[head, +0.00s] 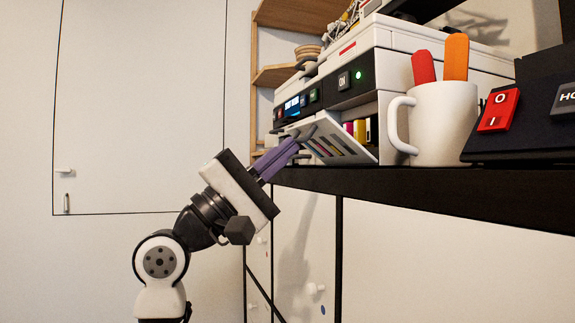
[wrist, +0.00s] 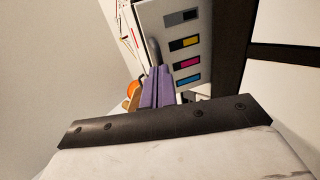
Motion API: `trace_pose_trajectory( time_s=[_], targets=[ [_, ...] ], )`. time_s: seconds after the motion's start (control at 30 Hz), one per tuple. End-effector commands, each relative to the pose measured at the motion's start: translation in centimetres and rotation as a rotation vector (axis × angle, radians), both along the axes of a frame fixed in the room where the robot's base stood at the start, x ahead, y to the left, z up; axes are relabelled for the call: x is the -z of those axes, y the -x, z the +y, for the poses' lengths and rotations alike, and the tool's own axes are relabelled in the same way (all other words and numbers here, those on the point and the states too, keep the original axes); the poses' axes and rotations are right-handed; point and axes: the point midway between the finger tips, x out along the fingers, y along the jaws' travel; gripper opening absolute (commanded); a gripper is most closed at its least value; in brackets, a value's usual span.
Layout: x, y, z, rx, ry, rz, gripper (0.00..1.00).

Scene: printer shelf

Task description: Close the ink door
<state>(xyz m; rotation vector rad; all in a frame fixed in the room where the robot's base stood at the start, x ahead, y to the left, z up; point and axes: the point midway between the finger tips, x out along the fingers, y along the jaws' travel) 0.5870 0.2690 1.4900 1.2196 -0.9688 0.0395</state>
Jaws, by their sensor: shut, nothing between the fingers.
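The ink door (head: 352,152) is a pale flap on the printer's front, standing partly open and tilted outward, with ink cartridges (head: 360,130) showing in the gap behind it. Its face has grey, yellow, magenta and cyan marks, and it also shows in the wrist view (wrist: 205,45). My gripper (head: 295,143) has purple fingers that are shut with nothing between them. The fingertips are at the door's outer side, close to its grey handle (head: 303,132). In the wrist view the fingertips (wrist: 158,70) lie just below the handle (wrist: 154,50); I cannot tell whether they touch.
The printer (head: 390,72) stands on a black shelf (head: 440,184). A white mug (head: 446,125) with red and orange sticks stands close right of the door. A black device (head: 530,130) with a red switch is farther right. The space left of my gripper is free.

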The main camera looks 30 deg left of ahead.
Motion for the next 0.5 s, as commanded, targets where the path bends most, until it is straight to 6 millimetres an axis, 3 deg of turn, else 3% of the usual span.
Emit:
trace_pose_trajectory(
  time_s=[0.5],
  targets=[
    [-5.4, -1.4, -1.2, 0.0, -0.008, 0.009, 0.0]
  ],
)
